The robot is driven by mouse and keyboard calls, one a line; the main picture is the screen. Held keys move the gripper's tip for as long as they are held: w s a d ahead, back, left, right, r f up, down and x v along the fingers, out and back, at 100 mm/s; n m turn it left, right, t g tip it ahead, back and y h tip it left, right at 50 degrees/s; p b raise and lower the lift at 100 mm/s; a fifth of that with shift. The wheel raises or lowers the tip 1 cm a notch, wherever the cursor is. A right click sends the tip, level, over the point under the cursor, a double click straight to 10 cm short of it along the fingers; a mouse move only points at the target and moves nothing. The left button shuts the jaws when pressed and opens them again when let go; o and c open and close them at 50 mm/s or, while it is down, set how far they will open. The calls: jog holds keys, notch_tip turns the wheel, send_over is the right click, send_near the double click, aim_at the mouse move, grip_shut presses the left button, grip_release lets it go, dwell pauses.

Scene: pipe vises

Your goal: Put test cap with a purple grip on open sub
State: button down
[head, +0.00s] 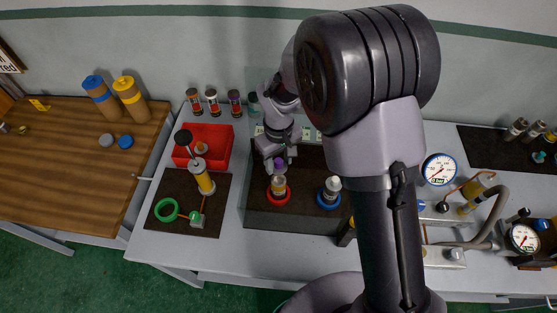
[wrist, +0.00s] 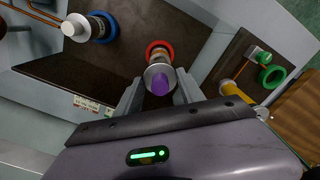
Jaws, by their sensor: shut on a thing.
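My gripper (head: 279,164) is shut on the purple grip of a test cap (wrist: 160,84), which points up toward the wrist camera between the two fingers. The cap's pale metal disc (wrist: 159,70) lies in line with the sub in the red ring (wrist: 158,48). That sub also shows in the head view (head: 278,187), directly below my gripper. I cannot tell whether the cap is seated on it or just above it. A second sub in a blue ring (head: 329,192) stands to the right, with a pale top (wrist: 75,26).
A red bin (head: 225,142) stands at the back left, near a dark mat with a yellow cylinder (head: 203,181) and green ring (head: 166,209). Several small capped cylinders (head: 212,99) line the back. Gauges (head: 439,169) and hoses crowd the right. The dark tray (head: 262,222) has bare room in front.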

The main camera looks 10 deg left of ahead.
aim_at(279, 171)
jog(key=shift+f+b, duration=1.65)
jog(key=shift+f, duration=0.75)
jog(key=shift+f+b, duration=1.2)
jog(key=shift+f, duration=0.15)
jog(key=c, duration=0.6)
grip_release()
jog(key=shift+c, duration=0.2)
jog(key=shift+r, duration=0.1)
notch_tip(279, 171, up, 17)
jog(key=p, duration=0.4)
jog(key=shift+r, duration=0.15)
